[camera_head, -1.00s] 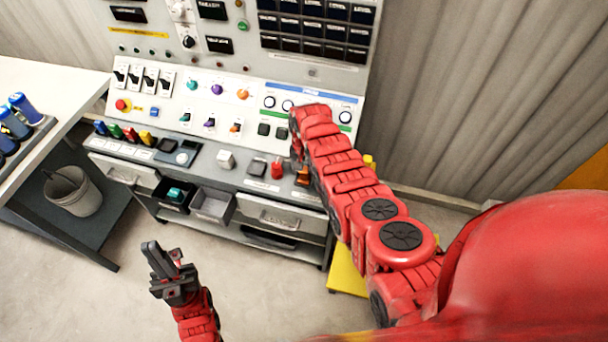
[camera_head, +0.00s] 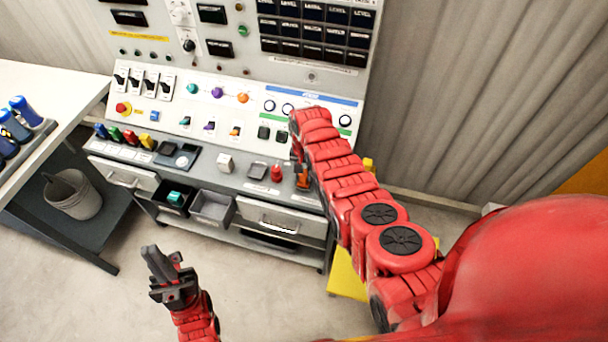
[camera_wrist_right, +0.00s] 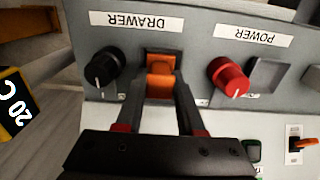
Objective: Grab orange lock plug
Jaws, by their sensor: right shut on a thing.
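The orange lock plug (camera_wrist_right: 160,84) sits at the panel below the DRAWER label in the right wrist view, between a black knob and a red knob. My right gripper (camera_wrist_right: 159,97) has its two fingers on either side of the plug and is shut on it. In the head view the orange plug (camera_head: 302,181) shows only in part beside my red right arm, which hides most of the right gripper. My left gripper (camera_head: 168,268) hangs over the floor, away from the console; whether its fingers are open or shut is unclear.
A black knob (camera_wrist_right: 103,67) and a red knob (camera_wrist_right: 229,76) flank the plug closely. The console shelf holds a white cube (camera_head: 225,162); drawers (camera_head: 281,220) are below. The floor around my left gripper is clear.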

